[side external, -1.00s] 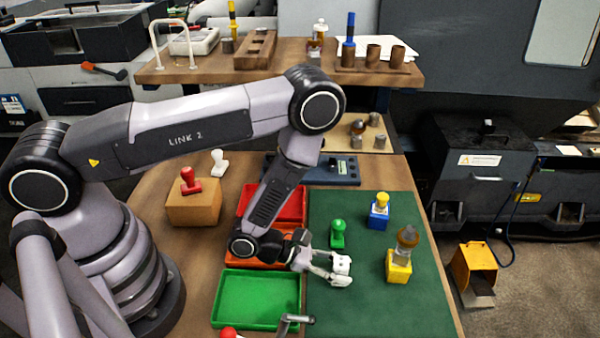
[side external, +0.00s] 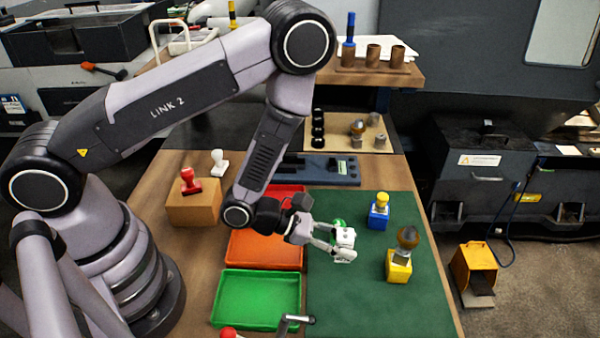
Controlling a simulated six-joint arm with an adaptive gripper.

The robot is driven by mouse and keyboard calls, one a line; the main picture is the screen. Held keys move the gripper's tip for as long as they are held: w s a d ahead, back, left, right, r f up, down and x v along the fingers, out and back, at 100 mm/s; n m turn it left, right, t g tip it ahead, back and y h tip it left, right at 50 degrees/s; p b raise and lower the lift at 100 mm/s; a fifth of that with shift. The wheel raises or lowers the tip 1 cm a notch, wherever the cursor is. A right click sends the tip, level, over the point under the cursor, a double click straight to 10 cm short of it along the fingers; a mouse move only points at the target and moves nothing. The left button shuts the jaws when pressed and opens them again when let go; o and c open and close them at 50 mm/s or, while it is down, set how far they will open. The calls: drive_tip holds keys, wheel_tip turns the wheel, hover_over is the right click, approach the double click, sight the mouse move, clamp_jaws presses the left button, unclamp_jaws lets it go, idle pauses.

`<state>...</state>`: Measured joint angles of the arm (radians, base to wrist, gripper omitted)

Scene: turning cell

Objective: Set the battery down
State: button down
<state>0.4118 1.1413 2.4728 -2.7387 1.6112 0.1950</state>
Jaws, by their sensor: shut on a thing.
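My gripper (side external: 343,249) is over the left part of the green mat (side external: 380,305), reaching in from the left. It is shut on a small white block with dark spots (side external: 345,235), which looks more like a die than a battery. Nothing in view clearly looks like a battery. The gripper's fingers hide part of the block. Whether the block touches the mat cannot be told. A green stamp (side external: 338,223) stands just behind, partly hidden by the gripper and block.
A blue block with a yellow-knobbed stamp (side external: 378,216) and a yellow block with a brown-knobbed stamp (side external: 398,268) stand to the right. Orange (side external: 264,250) and green (side external: 256,298) trays lie left. The front of the mat is clear.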

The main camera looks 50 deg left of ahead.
drive_tip(key=w+a+r, duration=0.1)
drive_tip(key=a+r, duration=0.2)
drive_tip(key=a, duration=0.6)
drive_tip(key=w+a+r, duration=0.1)
drive_tip(key=a+r, duration=0.1)
drive_tip(key=a, duration=0.6)
drive_tip(key=shift+n+y, duration=0.3)
drive_tip(key=shift+y, duration=0.1)
drive_tip(key=w+f, duration=0.3)
drive_tip(key=w, duration=0.1)
drive_tip(key=w+d+f, duration=0.1)
drive_tip(key=w+f, duration=0.2)
drive_tip(key=w, duration=0.1)
drive_tip(key=w+f, duration=0.2)
drive_tip(key=w, duration=0.2)
drive_tip(key=shift+w+d+f, duration=0.15)
drive_tip(key=shift+w+f, duration=0.15)
drive_tip(key=shift+f, duration=0.1)
drive_tip(key=shift+w+f+t, duration=0.2)
drive_tip(key=shift+t, duration=0.1)
drive_tip(key=shift+w+f, duration=0.15)
drive_tip(key=shift+f, duration=0.8)
drive_tip(key=shift+w+f, duration=0.15)
drive_tip(key=shift+f, duration=0.75)
drive_tip(key=shift+f, duration=0.1)
drive_tip(key=c, duration=0.8)
unclamp_jaws()
